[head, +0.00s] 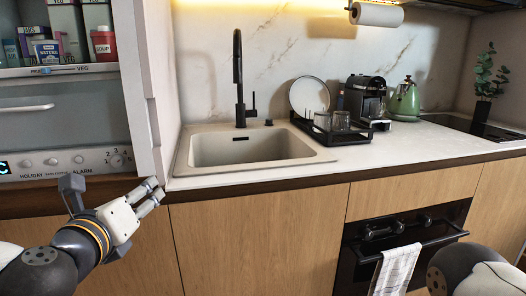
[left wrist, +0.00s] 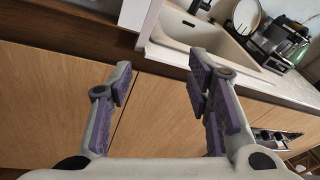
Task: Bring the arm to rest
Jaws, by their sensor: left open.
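My left gripper (head: 150,196) is in front of the wooden cabinet, just below the counter's front edge and left of the sink. In the left wrist view its two fingers (left wrist: 160,85) stand wide apart with nothing between them. My left arm comes in from the lower left corner. Part of my right arm (head: 472,272) shows at the lower right; its gripper is out of the picture.
A fridge (head: 70,105) with an open front stands at the left, its door edge close to my left gripper. The counter (head: 420,150) holds a sink (head: 250,148), dish rack (head: 340,132), coffee machine (head: 366,98) and green kettle (head: 404,103). A towel (head: 396,270) hangs on the oven (head: 375,238).

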